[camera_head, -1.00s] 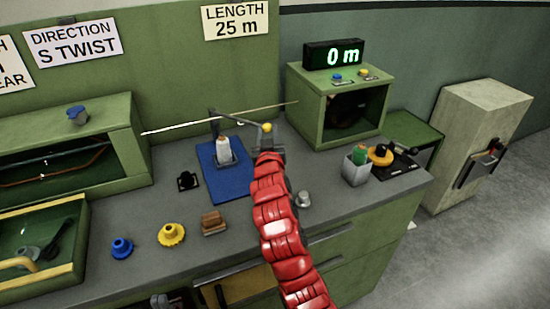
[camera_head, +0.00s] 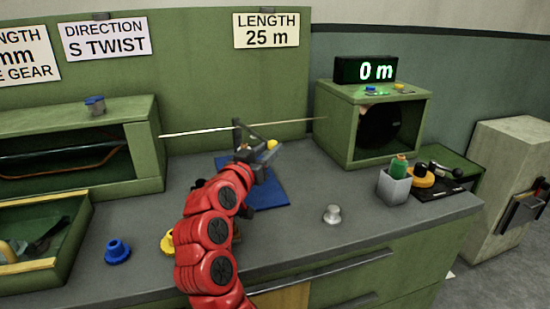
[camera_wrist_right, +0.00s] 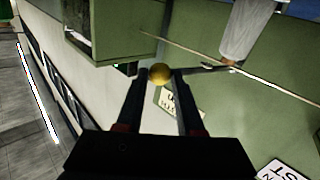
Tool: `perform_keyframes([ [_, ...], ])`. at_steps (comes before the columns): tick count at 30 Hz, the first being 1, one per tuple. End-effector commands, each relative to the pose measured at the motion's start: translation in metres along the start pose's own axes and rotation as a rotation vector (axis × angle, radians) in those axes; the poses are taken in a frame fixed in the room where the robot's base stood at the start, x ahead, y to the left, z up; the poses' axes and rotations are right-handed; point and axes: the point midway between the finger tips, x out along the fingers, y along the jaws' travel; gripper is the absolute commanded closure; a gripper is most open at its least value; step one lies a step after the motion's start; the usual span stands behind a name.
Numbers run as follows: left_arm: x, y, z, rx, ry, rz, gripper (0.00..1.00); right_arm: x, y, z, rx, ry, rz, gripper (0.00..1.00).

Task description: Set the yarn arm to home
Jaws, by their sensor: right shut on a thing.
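The yarn arm (camera_head: 247,135) is a thin dark bar above a blue base plate (camera_head: 272,193) on the bench. It ends in a yellow ball knob (camera_head: 271,144). My right gripper (camera_head: 262,160) reaches in from the front and is shut on the knob. In the right wrist view the knob (camera_wrist_right: 160,73) sits between the tips of the right gripper (camera_wrist_right: 158,76), with the bar (camera_wrist_right: 208,69) running right from it towards a pale yarn cone (camera_wrist_right: 245,30). My red arm hides much of the base plate in the head view. My left gripper is not in view.
A pale yarn strand (camera_head: 200,132) runs from the left green housing (camera_head: 145,170) to the right box (camera_head: 340,125), whose display (camera_head: 365,69) reads 0 m. A silver knob (camera_head: 332,214), a blue knob (camera_head: 117,251) and a grey cup (camera_head: 394,186) stand on the bench.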

Motion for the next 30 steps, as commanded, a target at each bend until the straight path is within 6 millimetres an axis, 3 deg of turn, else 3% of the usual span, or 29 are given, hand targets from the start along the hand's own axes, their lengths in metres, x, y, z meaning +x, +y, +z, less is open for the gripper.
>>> perform_keyframes([
  [1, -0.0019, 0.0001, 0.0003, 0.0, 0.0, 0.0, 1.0, -0.0042, -0.0071, -0.0022, 0.004, 0.006, -0.016, 1.0],
  [13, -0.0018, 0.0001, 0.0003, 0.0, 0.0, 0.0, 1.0, -0.0047, -0.0063, -0.004, 0.004, 0.007, -0.007, 1.0],
  [14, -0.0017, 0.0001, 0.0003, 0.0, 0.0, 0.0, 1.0, -0.0047, -0.0062, -0.0041, 0.004, 0.007, -0.007, 0.62],
  [18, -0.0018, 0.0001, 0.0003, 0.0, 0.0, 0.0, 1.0, -0.004, -0.0049, -0.0032, 0.003, 0.006, -0.003, 0.37],
  [19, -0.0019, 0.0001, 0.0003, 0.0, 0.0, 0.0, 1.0, -0.0038, -0.0045, -0.003, 0.003, 0.005, -0.002, 0.33],
  [30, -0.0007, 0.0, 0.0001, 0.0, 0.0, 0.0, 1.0, -0.0028, -0.0018, -0.0069, 0.002, 0.002, 0.005, 0.33],
])
